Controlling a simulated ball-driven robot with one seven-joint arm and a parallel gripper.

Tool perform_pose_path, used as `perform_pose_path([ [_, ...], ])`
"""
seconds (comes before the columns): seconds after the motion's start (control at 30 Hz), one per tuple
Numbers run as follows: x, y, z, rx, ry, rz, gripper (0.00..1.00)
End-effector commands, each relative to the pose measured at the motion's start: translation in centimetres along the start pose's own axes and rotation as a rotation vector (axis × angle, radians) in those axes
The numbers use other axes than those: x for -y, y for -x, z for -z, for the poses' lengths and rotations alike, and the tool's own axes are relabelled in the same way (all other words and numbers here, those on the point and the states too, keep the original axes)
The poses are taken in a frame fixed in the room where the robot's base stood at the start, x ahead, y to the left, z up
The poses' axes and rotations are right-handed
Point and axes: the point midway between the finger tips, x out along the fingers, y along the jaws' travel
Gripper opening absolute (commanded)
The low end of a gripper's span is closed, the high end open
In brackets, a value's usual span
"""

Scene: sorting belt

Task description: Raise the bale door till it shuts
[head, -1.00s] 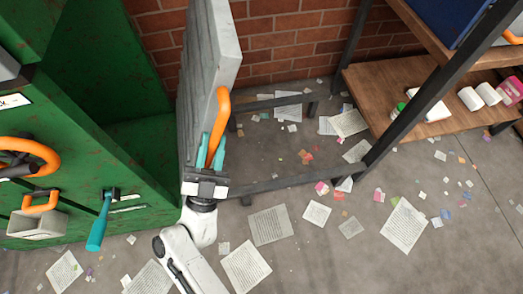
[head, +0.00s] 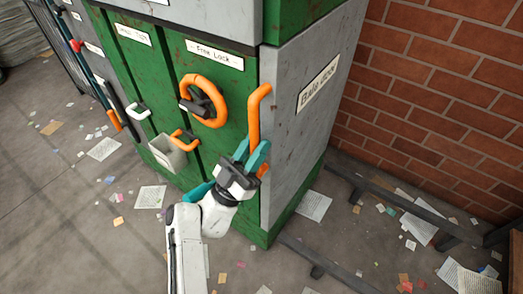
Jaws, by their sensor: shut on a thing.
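The bale door (head: 318,85) is a grey, worn panel with a paper label reading "Bale door". It stands upright on the right side of the green baler (head: 225,90), its edge close against the baler's front corner. I cannot tell whether a thin gap is left or whether it is latched. An orange bar handle (head: 254,115) is at the door's left edge. My gripper (head: 250,158) has its teal fingers shut on the lower part of this handle. The fingers hide part of the handle.
An orange wheel (head: 205,100) under a "Free Lock" label is on the baler's front, close left of the handle. A grey box with an orange handle (head: 170,152) juts out below it. Dark floor rails (head: 400,205) run at right by the brick wall.

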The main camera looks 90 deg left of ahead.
Motion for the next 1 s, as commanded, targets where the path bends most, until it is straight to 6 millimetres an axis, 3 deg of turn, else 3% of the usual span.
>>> perform_pose_path([
  [0.03,0.89,0.48,-0.02,0.008,-0.007,0.027,0.00],
  [0.23,1.04,0.56,0.05,0.008,-0.011,0.030,0.00],
  [0.27,1.06,0.57,0.06,0.008,-0.011,0.030,0.28],
  [0.47,0.99,0.56,0.08,0.007,-0.011,0.028,0.46],
  [1.0,0.68,0.29,0.12,0.003,-0.008,0.019,0.46],
])
